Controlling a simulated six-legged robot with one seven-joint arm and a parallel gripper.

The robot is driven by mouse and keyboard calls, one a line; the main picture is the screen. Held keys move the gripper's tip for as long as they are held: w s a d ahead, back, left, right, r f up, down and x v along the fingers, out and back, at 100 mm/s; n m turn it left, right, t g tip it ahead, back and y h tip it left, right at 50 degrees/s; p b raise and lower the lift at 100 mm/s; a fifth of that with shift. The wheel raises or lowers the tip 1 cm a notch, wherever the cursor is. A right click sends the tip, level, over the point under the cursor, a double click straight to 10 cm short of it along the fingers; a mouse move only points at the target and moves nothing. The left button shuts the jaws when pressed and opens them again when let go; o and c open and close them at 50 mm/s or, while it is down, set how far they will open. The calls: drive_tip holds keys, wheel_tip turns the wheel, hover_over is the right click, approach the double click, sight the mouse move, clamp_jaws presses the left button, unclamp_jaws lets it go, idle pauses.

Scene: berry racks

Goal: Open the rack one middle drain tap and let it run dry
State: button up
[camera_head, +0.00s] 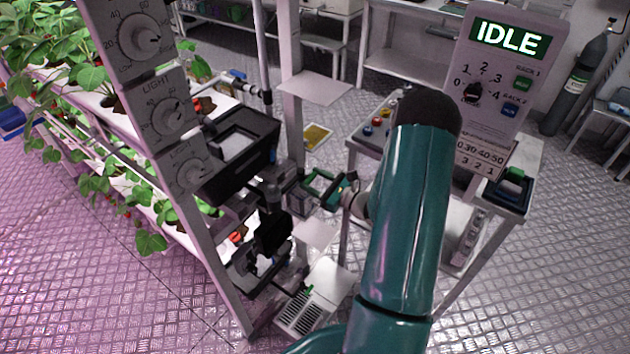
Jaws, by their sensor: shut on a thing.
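The rack (205,215) stands at left with plants on several levels and black fittings at its near end. My teal arm reaches up from the bottom and bends over to the rack. My gripper (284,190) is at the rack's middle level, beside a black vertical pipe and fitting (271,196). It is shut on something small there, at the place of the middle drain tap. The tap's handle is mostly hidden by the gripper and the dark fittings, so its angle cannot be told. No water flow can be made out.
A control panel (509,75) reading IDLE stands on a metal stand at right. A white slotted box (301,314) is on the floor below.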

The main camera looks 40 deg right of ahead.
drive_tip(key=n, duration=0.4)
drive_tip(key=shift+s, duration=0.1)
drive_tip(key=n, duration=0.4)
drive_tip(key=shift+f, duration=0.1)
drive_tip(key=n, duration=0.4)
drive_tip(key=shift+n, duration=2.1)
drive_tip(key=o, duration=1)
drive_tip(key=v, duration=1.3)
drive_tip(key=shift+s+d, duration=0.1)
drive_tip(key=shift+s, duration=0.25)
